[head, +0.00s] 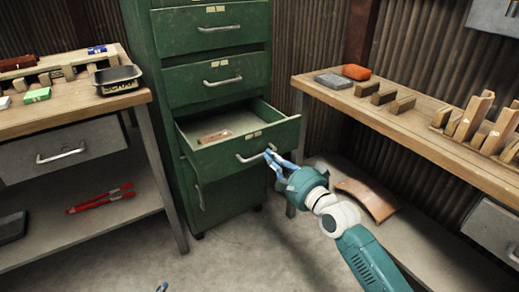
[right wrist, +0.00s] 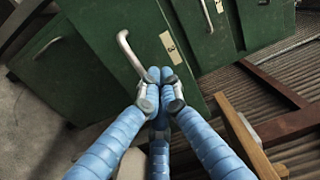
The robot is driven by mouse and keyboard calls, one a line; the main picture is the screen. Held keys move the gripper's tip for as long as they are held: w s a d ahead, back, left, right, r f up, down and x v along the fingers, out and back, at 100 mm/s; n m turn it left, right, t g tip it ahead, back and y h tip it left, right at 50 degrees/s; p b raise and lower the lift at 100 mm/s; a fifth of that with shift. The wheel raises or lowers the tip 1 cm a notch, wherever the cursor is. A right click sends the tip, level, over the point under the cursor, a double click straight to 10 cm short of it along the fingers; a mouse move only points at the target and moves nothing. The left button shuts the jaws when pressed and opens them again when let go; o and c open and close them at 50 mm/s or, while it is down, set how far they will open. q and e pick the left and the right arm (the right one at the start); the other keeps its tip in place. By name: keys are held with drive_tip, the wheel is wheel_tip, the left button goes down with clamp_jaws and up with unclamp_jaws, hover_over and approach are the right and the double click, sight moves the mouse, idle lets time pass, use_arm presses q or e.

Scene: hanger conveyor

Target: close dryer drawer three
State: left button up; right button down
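Drawer three (head: 225,150) of the green metal cabinet is pulled out, and a small brownish piece lies inside it. Its front carries a silver handle (head: 252,157) and a label reading 3, clear in the right wrist view, where the handle (right wrist: 128,50) also shows. My right gripper (head: 269,152) is at the right end of this handle. Its blue fingertips (right wrist: 160,74) are together against the drawer front; whether the handle bar is between them is hidden. Only a blue tip of my left gripper (head: 162,287) shows at the bottom edge.
Two upper drawers (head: 215,80) are shut. A lower green door (head: 220,200) stands slightly ajar. A left bench (head: 75,113) holds a black tray and small blocks. A right bench (head: 420,135) with wooden blocks stands close beside my right arm. The floor in front is clear.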

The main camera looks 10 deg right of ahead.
sight(255, 141)
drive_tip(key=b+x, duration=0.1)
drive_tip(key=x, duration=0.5)
drive_tip(key=shift+w+f+b, duration=0.1)
drive_tip(key=shift+w+b, duration=0.05)
drive_tip(key=shift+b, duration=0.25)
use_arm(q)
drive_tip(key=w+d+r+t+h, duration=0.2)
drive_tip(key=w+r+t, duration=0.4)
drive_tip(key=r, duration=0.5)
drive_tip(key=shift+d, duration=0.5)
use_arm(e)
drive_tip(key=shift+w+a, duration=0.1)
drive_tip(key=shift+w, duration=0.2)
use_arm(q)
drive_tip(key=shift+w, duration=0.1)
use_arm(e)
drive_tip(key=shift+w, duration=0.1)
